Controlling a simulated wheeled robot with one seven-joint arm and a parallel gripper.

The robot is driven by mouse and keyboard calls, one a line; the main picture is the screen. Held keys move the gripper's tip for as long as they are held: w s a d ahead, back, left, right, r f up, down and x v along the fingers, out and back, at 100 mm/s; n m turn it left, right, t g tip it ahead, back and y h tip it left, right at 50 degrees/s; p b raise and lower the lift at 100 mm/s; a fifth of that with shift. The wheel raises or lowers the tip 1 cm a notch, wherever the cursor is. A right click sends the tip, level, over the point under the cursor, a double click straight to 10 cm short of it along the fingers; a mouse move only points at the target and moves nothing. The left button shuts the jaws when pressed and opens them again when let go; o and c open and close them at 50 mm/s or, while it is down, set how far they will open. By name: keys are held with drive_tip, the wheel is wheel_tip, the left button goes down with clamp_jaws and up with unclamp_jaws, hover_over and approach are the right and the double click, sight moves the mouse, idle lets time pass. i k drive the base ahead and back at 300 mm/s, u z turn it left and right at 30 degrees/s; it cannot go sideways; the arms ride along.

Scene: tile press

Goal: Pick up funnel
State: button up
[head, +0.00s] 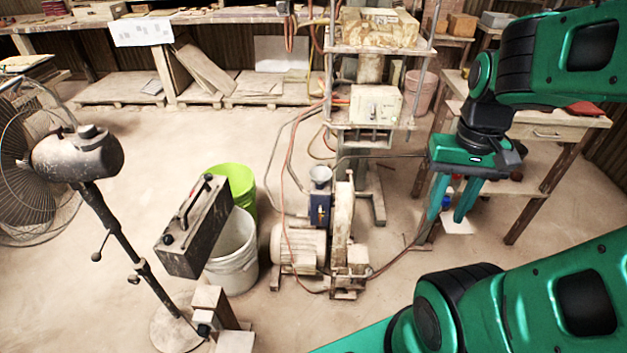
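A small grey funnel (320,176) sits upright on top of a blue box-shaped part (319,208) of the machine in the middle of the head view. Its wide mouth faces up, and its lower end is hidden or too small to make out. My gripper (446,221) hangs to the right of the funnel in the picture, with its green fingers pointing down. The fingers are apart with a gap between them, and I see nothing held. The gripper is well clear of the funnel.
The floor machine (300,250) has a motor and loose hoses around the funnel. A tall press (375,105) stands behind. A white bucket (235,255), green bucket (236,180), dark metal case (195,225) and fan (75,160) are left. A wooden table (560,130) stands right.

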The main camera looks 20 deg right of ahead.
sight(320, 174)
drive_tip(key=i, duration=1)
drive_tip(key=z, duration=0.1)
